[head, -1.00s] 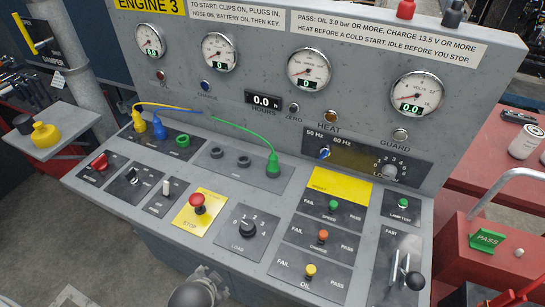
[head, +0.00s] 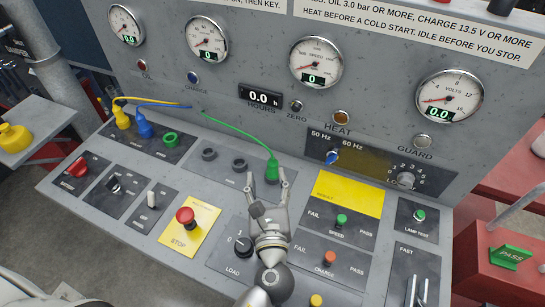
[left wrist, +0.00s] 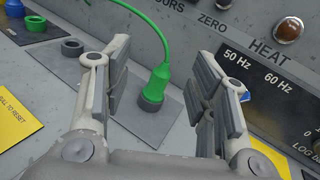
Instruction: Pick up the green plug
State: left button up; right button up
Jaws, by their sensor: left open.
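The green plug (head: 272,169) stands upright in a dark socket on the console, with a green cable arching from its top to the left. It also shows in the left wrist view (left wrist: 158,84), between the two fingers and beyond them. My left gripper (head: 270,178) is open. Its fingertips are close to the plug, one to each side of it in the picture. I cannot tell whether they touch it. My right gripper is not in view.
Yellow (head: 122,119) and blue (head: 145,128) plugs stand at the left, beside a green socket ring (head: 171,139). Two empty dark sockets (head: 209,154) lie left of the green plug. The upright gauge panel rises behind. A red stop button (head: 186,216) stands in front.

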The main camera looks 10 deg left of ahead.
aim_at(273, 168)
pick_arm(q)
jog(key=shift+m, duration=0.9)
jog(key=f+b, duration=0.2)
jog(key=d+f+b, duration=0.1)
jog(key=f+b, duration=0.3)
jog(key=shift+w+d+f, duration=0.1)
jog(key=shift+w+d, duration=0.2)
jog(key=shift+w, duration=0.05)
jog(key=p+x, duration=0.1)
jog(key=x, duration=0.4)
jog(key=shift+d, duration=0.1)
jog(key=shift+w, duration=0.55)
jog(key=shift+w+a+p, duration=0.2)
jog(key=shift+w+p, duration=0.15)
jog(key=shift+p, duration=0.1)
jog(key=p+x, duration=0.1)
jog(key=x, duration=0.2)
jog(key=shift+w, duration=0.25)
jog(key=shift+w+a, duration=0.15)
jog(key=shift+w, duration=0.25)
jog(key=c, duration=0.9)
jog(key=shift+c, duration=1.3)
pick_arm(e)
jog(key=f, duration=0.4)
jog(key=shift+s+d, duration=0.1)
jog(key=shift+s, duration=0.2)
